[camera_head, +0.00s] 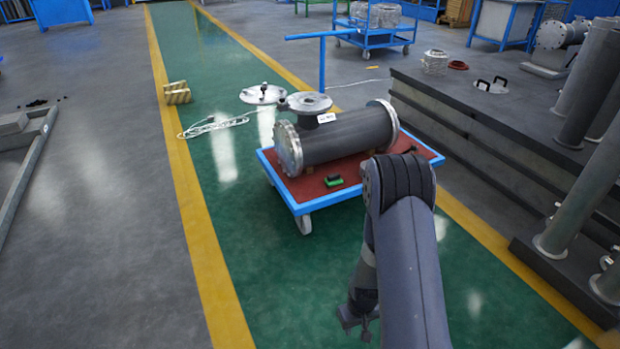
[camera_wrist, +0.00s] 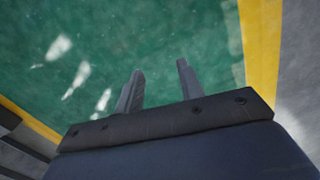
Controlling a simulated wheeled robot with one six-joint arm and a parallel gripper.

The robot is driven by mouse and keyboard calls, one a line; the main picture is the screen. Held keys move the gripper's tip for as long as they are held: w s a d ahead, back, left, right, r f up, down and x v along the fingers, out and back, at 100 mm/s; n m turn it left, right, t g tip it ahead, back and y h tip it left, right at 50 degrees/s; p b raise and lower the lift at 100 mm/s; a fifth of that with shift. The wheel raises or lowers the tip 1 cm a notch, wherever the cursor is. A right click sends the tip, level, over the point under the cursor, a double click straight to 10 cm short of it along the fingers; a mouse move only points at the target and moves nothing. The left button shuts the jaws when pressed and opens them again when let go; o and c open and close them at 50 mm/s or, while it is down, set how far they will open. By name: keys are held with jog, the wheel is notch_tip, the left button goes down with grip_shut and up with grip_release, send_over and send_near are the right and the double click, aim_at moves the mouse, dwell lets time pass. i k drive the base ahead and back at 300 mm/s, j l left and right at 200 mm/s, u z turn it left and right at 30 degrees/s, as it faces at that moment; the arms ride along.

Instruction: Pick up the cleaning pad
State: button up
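A small green and black block (camera_head: 333,181), which looks like the cleaning pad, lies on the red top of the blue cart (camera_head: 341,196), in front of the grey flanged shell (camera_head: 345,137). My gripper (camera_head: 358,330) hangs low over the green floor, nearer to me than the cart and well apart from the pad. In the wrist view my gripper (camera_wrist: 160,82) has its two fingers spread with nothing between them. The wrist view shows only floor beyond the fingers, and the pad is not in it.
A dark raised platform (camera_head: 480,120) with grey pipes stands to the right. A round flange cover (camera_head: 262,95), a white cable (camera_head: 215,125) and a wooden block (camera_head: 177,92) lie on the floor beyond the cart. The green lane (camera_head: 270,290) left of my arm is clear.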

aim_at(335, 180)
jog(key=i+l, duration=0.1)
jog(key=i, duration=0.45)
jog(key=i+l, duration=0.1)
jog(key=i, duration=0.45)
jog(key=i+u, duration=0.1)
jog(key=i, duration=0.45)
jog(key=i+l, duration=0.2)
jog(key=i, duration=0.3)
jog(key=i+l+u, duration=0.1)
jog(key=i, duration=0.45)
